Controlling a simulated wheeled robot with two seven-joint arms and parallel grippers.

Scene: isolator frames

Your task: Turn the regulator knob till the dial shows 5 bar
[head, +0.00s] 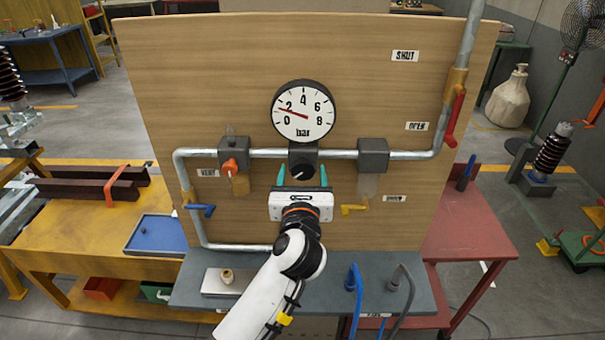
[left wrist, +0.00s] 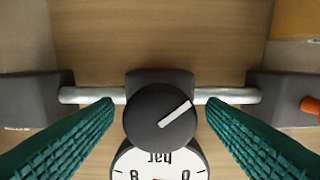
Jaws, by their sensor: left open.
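The round white dial (head: 304,111) marked "bar" is on the wooden panel, its red needle just below the 2. The black regulator knob (head: 302,172) is under it, below the grey regulator body (head: 302,152). In the left wrist view the knob (left wrist: 150,122) faces the camera with a slanted white line, and part of the dial (left wrist: 160,165) shows upside down. My left gripper (head: 302,178) is open, with one teal finger on each side of the knob. The left wrist view shows gaps between knob and both fingers (left wrist: 158,108). My right gripper is not in view.
A grey pipe (head: 260,154) runs across the panel on both sides of the regulator. An orange-knobbed valve (head: 230,166) is to the left, a grey block (head: 373,155) to the right. Blue (head: 203,209) and yellow (head: 354,209) handles flank my gripper lower down. A grey shelf (head: 325,290) is below.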

